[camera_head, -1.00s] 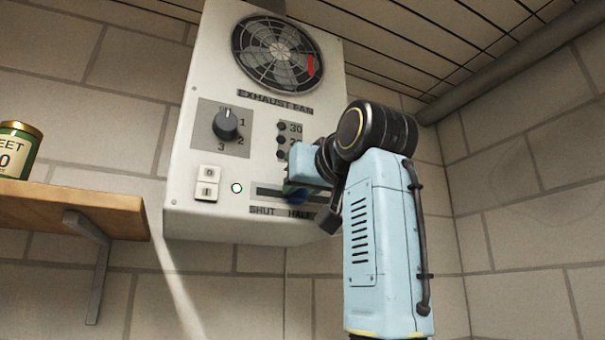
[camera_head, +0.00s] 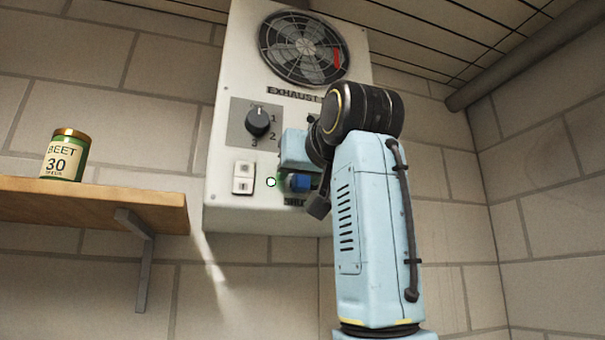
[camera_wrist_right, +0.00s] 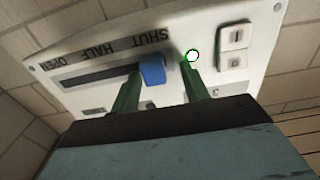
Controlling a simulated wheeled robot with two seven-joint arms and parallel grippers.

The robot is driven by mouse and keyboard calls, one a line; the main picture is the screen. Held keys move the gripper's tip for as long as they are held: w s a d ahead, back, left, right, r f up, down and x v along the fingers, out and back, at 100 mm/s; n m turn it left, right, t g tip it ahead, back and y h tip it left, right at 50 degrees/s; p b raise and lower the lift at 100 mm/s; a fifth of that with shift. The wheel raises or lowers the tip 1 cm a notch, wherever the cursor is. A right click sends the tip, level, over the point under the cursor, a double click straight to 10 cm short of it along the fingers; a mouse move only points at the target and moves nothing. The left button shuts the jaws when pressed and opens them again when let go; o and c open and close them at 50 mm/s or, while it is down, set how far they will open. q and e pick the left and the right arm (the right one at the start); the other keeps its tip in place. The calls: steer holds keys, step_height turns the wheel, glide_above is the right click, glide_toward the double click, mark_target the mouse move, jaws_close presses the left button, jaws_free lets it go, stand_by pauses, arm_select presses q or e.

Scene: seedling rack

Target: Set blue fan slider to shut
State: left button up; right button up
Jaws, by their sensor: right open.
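The blue slider knob (camera_head: 300,183) is on the exhaust fan panel, above the SHUT label. In the right wrist view the knob (camera_wrist_right: 152,70) is at the SHUT end of the dark slot (camera_wrist_right: 95,75), which runs bare past HALF to OPEN. My right gripper (camera_wrist_right: 163,72) is open, its green fingers on either side of the knob. The left finger in that view is close against the knob; I cannot tell if they touch. In the head view my right arm hides most of the slot. My left gripper is not in view.
The white fan box (camera_head: 225,210) also carries a rotary dial (camera_head: 258,122), a rocker switch (camera_head: 243,178) and a lit indicator (camera_head: 271,182) beside the slider. A wooden shelf (camera_head: 90,203) with a beet seed tin (camera_head: 66,155) is at left. The wall below the box is clear.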

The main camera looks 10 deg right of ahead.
steer(key=s+d+b, duration=0.1)
steer(key=s+b, duration=0.2)
steer(key=s, duration=1)
steer(key=shift+s+d, duration=0.2)
steer(key=shift+d, duration=0.05)
